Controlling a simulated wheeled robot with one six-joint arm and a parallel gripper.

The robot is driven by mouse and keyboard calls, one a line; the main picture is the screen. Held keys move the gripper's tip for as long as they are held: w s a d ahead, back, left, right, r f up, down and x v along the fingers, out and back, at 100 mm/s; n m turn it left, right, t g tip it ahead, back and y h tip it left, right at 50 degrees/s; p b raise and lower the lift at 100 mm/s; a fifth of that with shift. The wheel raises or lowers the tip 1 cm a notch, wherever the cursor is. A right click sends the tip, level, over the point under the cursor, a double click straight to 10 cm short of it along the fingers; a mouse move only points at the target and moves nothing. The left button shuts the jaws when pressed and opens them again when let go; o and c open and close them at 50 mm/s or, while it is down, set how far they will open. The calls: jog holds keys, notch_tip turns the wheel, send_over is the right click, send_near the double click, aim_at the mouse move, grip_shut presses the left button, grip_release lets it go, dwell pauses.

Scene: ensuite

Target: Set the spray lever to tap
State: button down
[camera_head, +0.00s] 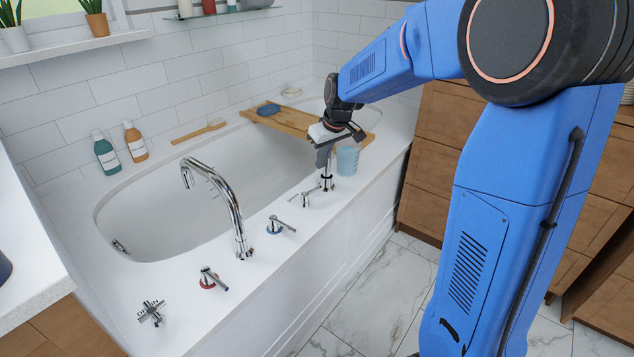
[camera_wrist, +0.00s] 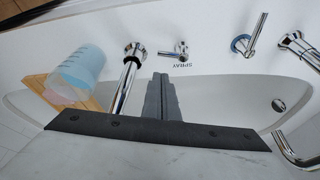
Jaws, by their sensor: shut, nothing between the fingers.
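The spray lever (camera_wrist: 180,50) is a small chrome handle on the white tub deck, with the printed word SPRAY beside it. In the wrist view its arm points left, towards the chrome hand shower (camera_wrist: 127,80). The lever also shows in the head view (camera_head: 306,198), in front of the hand shower (camera_head: 327,181). My gripper (camera_head: 324,165) is over the tub's near rim by the hand shower, pointing down. Its dark fingers (camera_wrist: 160,77) are together and empty, apart from the lever in the wrist view. No TAP label is readable.
The curved tap spout (camera_head: 222,200), blue-ringed handle (camera_head: 280,225), red-ringed handle (camera_head: 210,279) and cross handle (camera_head: 150,313) stand along the deck. A light blue cup (camera_head: 347,160) stands close to my gripper. A wooden bath tray (camera_head: 290,121) spans the tub.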

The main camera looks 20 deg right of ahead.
jog(key=x, duration=1)
jog(key=shift+s+d+m+h, duration=0.15)
jog(key=shift+s+m+h, duration=0.15)
jog(key=shift+m, duration=0.4)
dwell(0.6)
jog(key=shift+s+d+m+h, duration=0.15)
jog(key=shift+s+m+h, duration=0.35)
jog(key=shift+m, duration=0.9)
jog(key=s+m, duration=0.1)
jog(key=m, duration=0.1)
jog(key=s+m+h, duration=0.1)
jog(key=m, duration=0.1)
jog(key=shift+s, duration=0.1)
jog(key=m, duration=0.1)
jog(key=s+m+h, duration=0.1)
jog(key=m, duration=0.2)
jog(key=shift+s+a+g, duration=0.25)
jog(key=shift+a+g, duration=0.05)
jog(key=shift+g, duration=0.1)
jog(key=shift+s+a, duration=0.25)
jog(key=shift+s, duration=0.15)
jog(key=shift+s+a, duration=0.1)
jog(key=shift+s, duration=0.05)
